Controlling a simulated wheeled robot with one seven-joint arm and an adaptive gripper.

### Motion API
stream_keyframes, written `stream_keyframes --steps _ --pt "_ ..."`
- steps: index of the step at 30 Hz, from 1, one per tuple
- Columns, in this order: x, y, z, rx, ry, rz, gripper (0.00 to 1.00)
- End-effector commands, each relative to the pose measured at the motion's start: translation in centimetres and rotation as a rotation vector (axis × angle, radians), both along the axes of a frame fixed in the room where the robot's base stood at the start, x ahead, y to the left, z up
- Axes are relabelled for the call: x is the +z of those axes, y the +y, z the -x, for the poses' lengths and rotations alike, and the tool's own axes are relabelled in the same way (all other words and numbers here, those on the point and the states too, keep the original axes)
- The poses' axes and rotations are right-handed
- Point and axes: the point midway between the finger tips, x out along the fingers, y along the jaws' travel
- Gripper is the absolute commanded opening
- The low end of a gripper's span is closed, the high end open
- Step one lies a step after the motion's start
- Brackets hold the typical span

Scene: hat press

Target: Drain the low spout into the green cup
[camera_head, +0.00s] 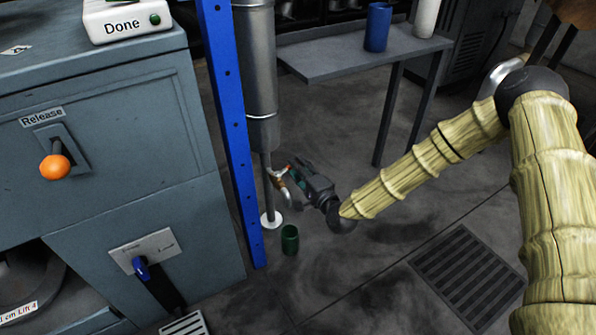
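The low spout (284,191) is a small curved pipe near the bottom of a grey vertical cylinder. The green cup (290,240) stands upright on the floor below it. In this view the cup is just below and slightly right of the spout's mouth; I cannot tell whether it is exactly beneath. My gripper (294,172) is at the spout's tap, beside or touching it, and partly covers it. The fingers are too small and dark to show whether they are open or closed on the tap handle.
A blue post (228,130) stands just left of the pipe. A grey cabinet (120,120) with an orange Release knob (55,167) and blue-handled lever (142,268) fills the left. A shelf (350,58) holds a blue cup (377,27) and white cup (426,18). A floor grate (468,275) lies right.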

Motion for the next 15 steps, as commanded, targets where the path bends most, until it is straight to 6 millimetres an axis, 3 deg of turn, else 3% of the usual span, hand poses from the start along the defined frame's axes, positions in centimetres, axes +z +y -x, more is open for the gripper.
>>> stream_keyframes --steps 11,15 --pt "0.08 0.25 -0.36 0.001 0.000 0.000 0.30" --pt "0.07 0.25 -0.35 0.001 0.000 0.000 0.05"
